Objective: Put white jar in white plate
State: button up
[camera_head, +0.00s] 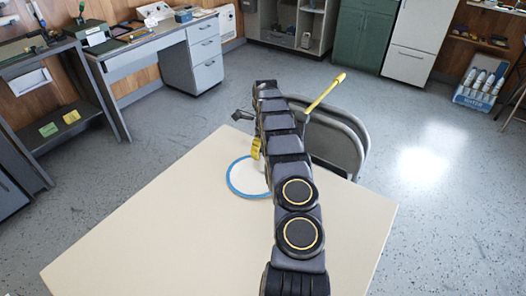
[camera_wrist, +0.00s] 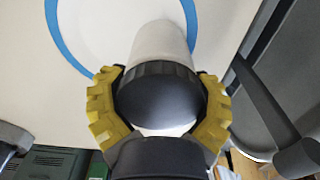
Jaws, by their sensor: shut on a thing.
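The white jar (camera_wrist: 160,42) has a black lid (camera_wrist: 158,95). In the wrist view it sits between the two yellow fingers of my gripper (camera_wrist: 158,108), which are shut on it around the lid. The white plate (camera_head: 240,178) has a blue rim and lies on the table near its far edge; it also shows in the wrist view (camera_wrist: 105,28). The jar's white end overlaps the plate's inside in the wrist view. I cannot tell whether it touches the plate. In the head view my arm hides the jar and part of the plate; one yellow finger shows just above the plate.
The cream table (camera_head: 150,235) is otherwise bare, with free room to the left and front of the plate. A grey chair (camera_head: 345,135) stands close to the table's far right edge. Desks and cabinets stand farther off along the walls.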

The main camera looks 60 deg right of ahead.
jog(key=shift+f, duration=0.4)
jog(key=o, duration=1.1)
